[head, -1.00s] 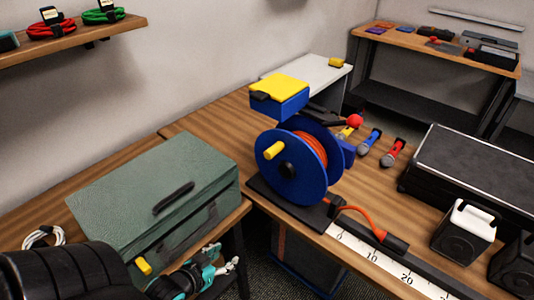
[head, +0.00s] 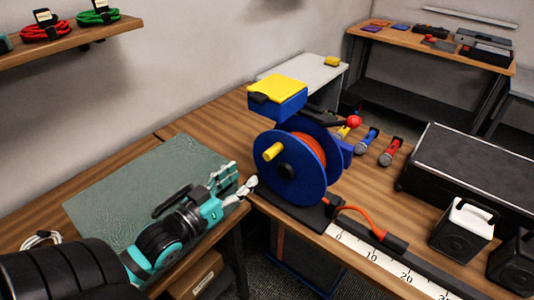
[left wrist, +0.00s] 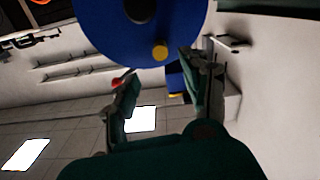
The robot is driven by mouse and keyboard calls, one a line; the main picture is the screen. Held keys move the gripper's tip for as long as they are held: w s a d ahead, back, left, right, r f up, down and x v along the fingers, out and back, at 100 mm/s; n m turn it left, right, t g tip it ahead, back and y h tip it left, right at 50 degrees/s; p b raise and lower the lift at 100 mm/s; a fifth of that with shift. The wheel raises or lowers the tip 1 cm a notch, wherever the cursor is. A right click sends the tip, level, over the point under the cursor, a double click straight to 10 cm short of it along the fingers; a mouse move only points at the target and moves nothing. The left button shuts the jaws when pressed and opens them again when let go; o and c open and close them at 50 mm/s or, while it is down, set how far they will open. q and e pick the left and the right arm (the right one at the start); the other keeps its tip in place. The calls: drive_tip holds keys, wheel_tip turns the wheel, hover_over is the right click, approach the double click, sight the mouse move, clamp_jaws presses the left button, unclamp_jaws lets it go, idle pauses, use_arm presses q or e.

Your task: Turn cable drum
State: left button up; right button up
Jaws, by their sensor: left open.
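The cable drum (head: 305,183) is a blue reel with orange cable wound in it. It stands on a dark base on the wooden table. A yellow crank knob (head: 272,151) sticks out from the upper left of its near face. My left gripper (head: 247,187) is open and empty, low and to the left of the drum, apart from it. In the left wrist view the drum (left wrist: 185,22) fills the top and the yellow knob (left wrist: 160,51) appears between the spread fingers (left wrist: 160,68), beyond their tips. My right gripper is not in view.
A blue box with a yellow lid (head: 278,95) stands behind the drum. A ruler strip (head: 375,258), microphones (head: 390,152), a white-topped speaker (head: 464,232) and a black case (head: 475,165) are to the right.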

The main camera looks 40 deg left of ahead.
sight(263, 160)
use_arm(q)
drive_tip(key=w, duration=0.3)
drive_tip(key=w+p, duration=0.1)
drive_tip(key=w, duration=0.5)
drive_tip(key=shift+w+d, duration=0.1)
drive_tip(key=shift+d, duration=0.25)
drive_tip(key=shift+w+p, duration=0.3)
drive_tip(key=shift+w, duration=0.1)
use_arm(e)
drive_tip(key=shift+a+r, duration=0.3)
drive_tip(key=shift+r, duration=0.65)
use_arm(q)
drive_tip(key=shift+c, duration=0.8)
clamp_jaws()
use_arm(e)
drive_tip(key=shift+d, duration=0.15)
